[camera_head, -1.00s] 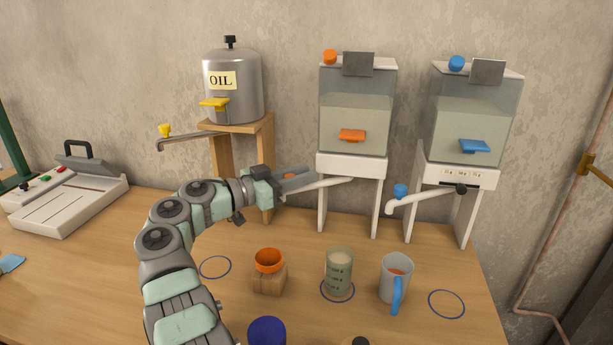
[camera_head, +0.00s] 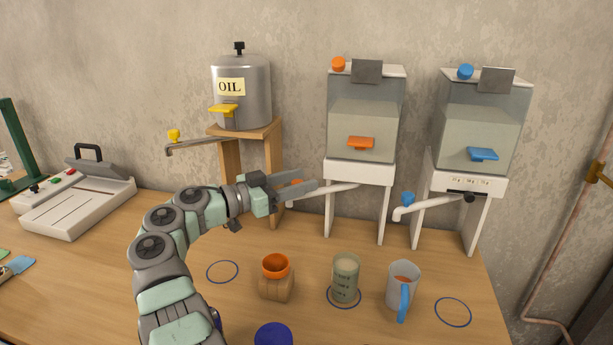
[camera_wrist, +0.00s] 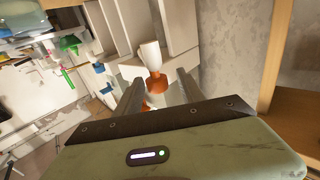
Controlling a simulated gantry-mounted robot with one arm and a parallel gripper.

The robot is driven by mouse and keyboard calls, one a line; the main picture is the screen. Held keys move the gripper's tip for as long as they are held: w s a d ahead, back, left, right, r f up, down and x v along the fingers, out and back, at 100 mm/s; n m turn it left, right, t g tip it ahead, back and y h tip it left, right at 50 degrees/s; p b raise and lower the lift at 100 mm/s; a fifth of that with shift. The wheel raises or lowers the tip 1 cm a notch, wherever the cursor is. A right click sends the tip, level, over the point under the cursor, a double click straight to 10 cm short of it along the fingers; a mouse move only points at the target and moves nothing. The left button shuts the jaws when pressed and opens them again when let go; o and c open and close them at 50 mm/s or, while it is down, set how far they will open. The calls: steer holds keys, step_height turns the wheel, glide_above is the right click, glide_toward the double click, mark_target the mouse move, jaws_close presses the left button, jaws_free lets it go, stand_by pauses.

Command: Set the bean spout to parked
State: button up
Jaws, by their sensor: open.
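The orange-marked dispenser (camera_head: 361,172) has a white spout (camera_head: 336,189) reaching out to the left, with an orange knob (camera_head: 296,183) near its outer end. No readable label shows which spout is for beans. My gripper (camera_head: 314,184) is at this spout's outer end. In the wrist view my gripper (camera_wrist: 160,82) is open, with the white spout (camera_wrist: 150,54) and its orange knob (camera_wrist: 156,83) showing between the fingers. Contact cannot be told. My fingers partly hide the knob and spout end in the head view.
An oil tank (camera_head: 243,105) with a yellow-knobbed spout (camera_head: 195,147) stands left; a blue-marked dispenser (camera_head: 480,125) with its own spout (camera_head: 425,206) stands right. Below are an orange cup (camera_head: 276,268) on a wooden block, a green cup (camera_head: 345,281) and a grey mug (camera_head: 402,282).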

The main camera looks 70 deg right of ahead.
steer(key=p+v, duration=0.2)
steer(key=v, duration=0.6)
steer(key=shift+a, duration=0.2)
steer(key=shift+w+r, duration=0.15)
steer(key=shift+w, duration=0.05)
